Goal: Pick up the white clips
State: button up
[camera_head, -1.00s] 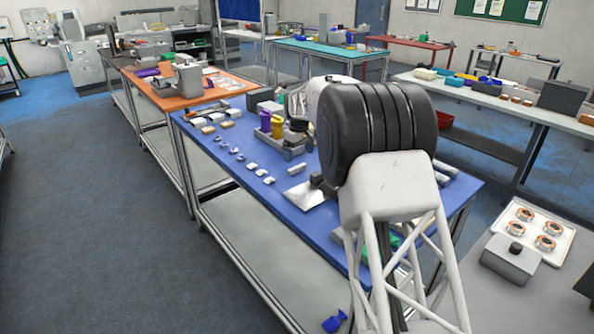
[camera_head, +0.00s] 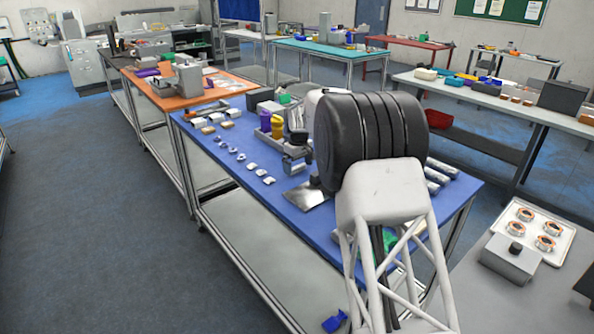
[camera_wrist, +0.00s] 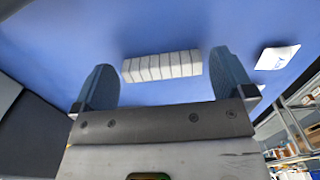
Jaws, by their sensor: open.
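The white clips (camera_wrist: 163,67) show in the wrist view as one ribbed white block on the blue table top (camera_wrist: 160,30). They lie between and slightly beyond my two fingertips. My gripper (camera_wrist: 161,72) is open, with a gap to the block on each side; no contact shows. In the head view my gripper (camera_head: 293,166) is low over the blue table, left of my black arm joint. It covers the place where the clips lie, so I cannot make them out there.
Several small white pieces (camera_head: 261,173) lie in a row left of my gripper. A metal plate (camera_head: 305,196) lies nearer the front edge. A grey tray with yellow and purple containers (camera_head: 277,126) stands behind. A white piece (camera_wrist: 278,57) shows right in the wrist view.

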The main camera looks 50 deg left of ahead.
aim_at(299, 167)
jog(key=shift+f, duration=0.55)
jog(key=shift+c, duration=0.5)
jog(key=c, duration=0.6)
jog(key=shift+r, duration=5.05)
jog(key=shift+w, duration=0.1)
